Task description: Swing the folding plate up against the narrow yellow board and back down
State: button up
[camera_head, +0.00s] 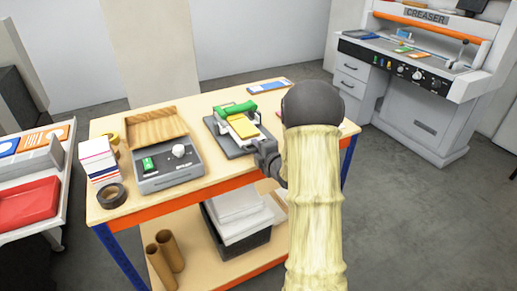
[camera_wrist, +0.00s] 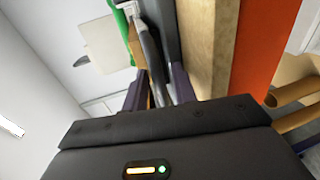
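A small device with a dark grey base (camera_head: 222,140) lies on the wooden table. On it are a narrow yellow board (camera_head: 243,126) and a green bar (camera_head: 236,109). A pale flat piece in front of the board may be the folding plate; I cannot make out its edges. My gripper (camera_head: 266,152) is low at the device's right front edge, and my arm hides what is behind it. In the wrist view, the fingers of my gripper (camera_wrist: 158,92) stand apart, with a thin grey edge reaching between them. I cannot tell whether they touch it. The green bar (camera_wrist: 121,14) shows at the top.
A grey machine (camera_head: 170,168) with a wooden top and knob stands left on the table. A paper stack (camera_head: 97,158) and dark tape roll (camera_head: 111,195) are at the left edge. A blue card (camera_head: 268,87) lies behind the device. A creaser (camera_head: 420,75) stands right.

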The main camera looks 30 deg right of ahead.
jog(key=shift+s, duration=0.1)
jog(key=shift+d, duration=0.15)
grip_shut()
